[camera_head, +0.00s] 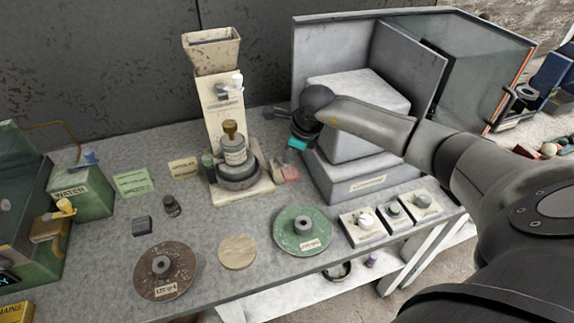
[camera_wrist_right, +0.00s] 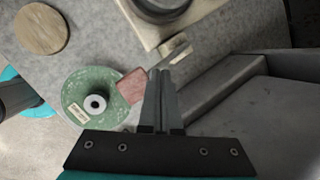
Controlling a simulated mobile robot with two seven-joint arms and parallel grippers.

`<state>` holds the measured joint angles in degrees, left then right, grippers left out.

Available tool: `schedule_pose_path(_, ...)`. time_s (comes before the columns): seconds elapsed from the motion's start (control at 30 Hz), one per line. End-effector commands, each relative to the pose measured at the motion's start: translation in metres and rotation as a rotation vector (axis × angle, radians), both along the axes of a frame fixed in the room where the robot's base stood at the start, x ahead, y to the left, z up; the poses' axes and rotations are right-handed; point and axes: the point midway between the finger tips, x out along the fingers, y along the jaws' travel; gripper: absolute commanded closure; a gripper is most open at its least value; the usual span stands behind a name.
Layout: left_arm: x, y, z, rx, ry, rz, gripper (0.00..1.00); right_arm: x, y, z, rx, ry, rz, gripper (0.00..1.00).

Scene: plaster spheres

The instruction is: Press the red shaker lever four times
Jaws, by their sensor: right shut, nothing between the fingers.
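The red shaker lever (camera_head: 291,173) is a small, faded red paddle at the right side of the shaker machine's base (camera_head: 234,194). In the right wrist view the red paddle (camera_wrist_right: 132,87) sits at the end of a thin grey rod. My right gripper (camera_head: 297,146) is above the lever in the head view, its fingers mostly hidden there. In the right wrist view its fingers (camera_wrist_right: 163,76) are shut and empty, close beside the paddle; I cannot tell whether they touch it. The shaker holds a jar with a brass cap (camera_head: 232,142). My left gripper is not in view.
A grey block-shaped machine (camera_head: 357,118) stands right of the lever, close to my right arm. A green disc (camera_head: 285,238), a wooden disc (camera_head: 237,258) and a brown disc (camera_head: 176,280) lie along the front. Small pads with knobs (camera_head: 388,214) are at the front right.

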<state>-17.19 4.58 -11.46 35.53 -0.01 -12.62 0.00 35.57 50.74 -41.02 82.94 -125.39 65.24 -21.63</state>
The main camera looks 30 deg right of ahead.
Motion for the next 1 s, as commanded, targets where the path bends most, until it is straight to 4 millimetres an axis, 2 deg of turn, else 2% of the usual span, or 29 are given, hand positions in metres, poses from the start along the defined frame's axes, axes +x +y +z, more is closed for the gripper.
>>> schedule_pose_path(1.0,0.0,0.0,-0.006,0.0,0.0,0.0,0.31,-0.005,0.001,-0.012,-0.001,0.002,0.001,1.0)
